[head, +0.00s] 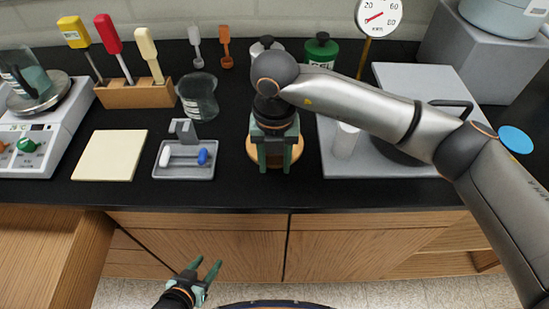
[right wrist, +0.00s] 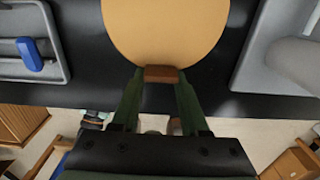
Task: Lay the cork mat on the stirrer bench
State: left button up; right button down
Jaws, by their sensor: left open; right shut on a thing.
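The cork mat is a round tan disc (head: 253,153) at the middle of the black bench top (head: 230,190), near its front edge. In the right wrist view the mat (right wrist: 165,30) has a brown tab (right wrist: 161,74) between my fingertips. My right gripper (head: 275,168) points down over the mat and is shut on that tab. The gripper hides part of the mat in the head view. I cannot tell whether the mat touches the bench. My left gripper (head: 207,265) is open and empty, low in front of the wooden cabinets.
A grey tray (head: 185,172) with a blue and a white piece stands left of the mat, and a grey plate (head: 330,160) right of it. A beaker (head: 198,97) and bottles (head: 321,50) stand behind. A cream pad (head: 110,155) and a stirrer (head: 30,155) are further left.

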jog(key=shift+f, duration=0.2)
jog(key=shift+c, duration=2.1)
grip_release()
jog(key=shift+r, duration=0.1)
jog(key=shift+r, duration=0.1)
jog(key=shift+r, duration=0.2)
notch_tip(320, 180, up, 12)
jog(key=b, duration=0.1)
jog(key=shift+f+b, duration=0.15)
jog(key=shift+b, duration=0.2)
